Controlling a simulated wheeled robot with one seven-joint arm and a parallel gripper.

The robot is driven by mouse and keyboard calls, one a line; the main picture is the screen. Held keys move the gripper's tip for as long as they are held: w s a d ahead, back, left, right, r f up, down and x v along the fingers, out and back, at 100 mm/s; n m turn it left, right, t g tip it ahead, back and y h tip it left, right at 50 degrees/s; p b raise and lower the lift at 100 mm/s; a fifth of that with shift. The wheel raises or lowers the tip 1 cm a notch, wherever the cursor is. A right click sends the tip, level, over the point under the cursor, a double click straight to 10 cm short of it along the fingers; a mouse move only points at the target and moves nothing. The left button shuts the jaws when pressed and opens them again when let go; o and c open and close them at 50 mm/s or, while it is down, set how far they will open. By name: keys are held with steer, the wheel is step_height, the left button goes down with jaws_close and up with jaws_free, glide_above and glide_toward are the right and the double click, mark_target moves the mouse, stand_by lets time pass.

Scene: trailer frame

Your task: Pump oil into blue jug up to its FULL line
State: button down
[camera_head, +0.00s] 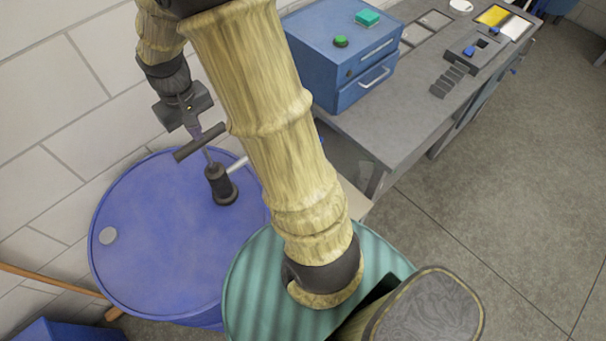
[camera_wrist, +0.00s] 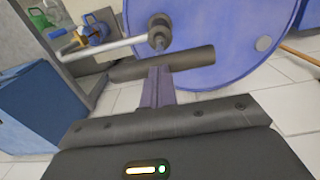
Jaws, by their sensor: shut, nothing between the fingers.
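A black pump with a T-handle (camera_head: 200,142) stands on the blue drum (camera_head: 150,235). Its pale spout (camera_wrist: 110,48) points left in the wrist view. The blue jug (camera_wrist: 96,29) shows there beside the spout's outer end; its FULL line and oil level cannot be made out. In the head view my arm hides most of that area. My gripper (camera_head: 194,131) is shut and empty, pointing down at the handle. In the wrist view its fingertips (camera_wrist: 160,72) are right at the T-handle's bar (camera_wrist: 195,64); whether they touch it I cannot tell.
A ribbed green drum (camera_head: 248,285) stands next to the blue drum. A grey workbench (camera_head: 375,130) with a blue drawer box (camera_head: 335,60) runs behind on the right. A green jug (camera_wrist: 39,18) shows in the wrist view. A wooden handle (camera_head: 50,281) leans at left.

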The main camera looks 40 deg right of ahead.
mark_target(202, 144)
steer(key=shift+s+f+b, duration=0.1)
steer(key=shift+f+b, duration=1.75)
steer(key=shift+f, duration=1.05)
step_height(202, 144, up, 11)
steer(key=p, duration=0.9)
steer(key=shift+r, duration=0.1)
steer(key=shift+f+b, duration=3.8)
steer(key=shift+f, duration=1.8)
steer(key=shift+r, duration=0.2)
step_height(202, 144, up, 11)
steer(key=p, duration=0.9)
steer(key=shift+f, duration=0.15)
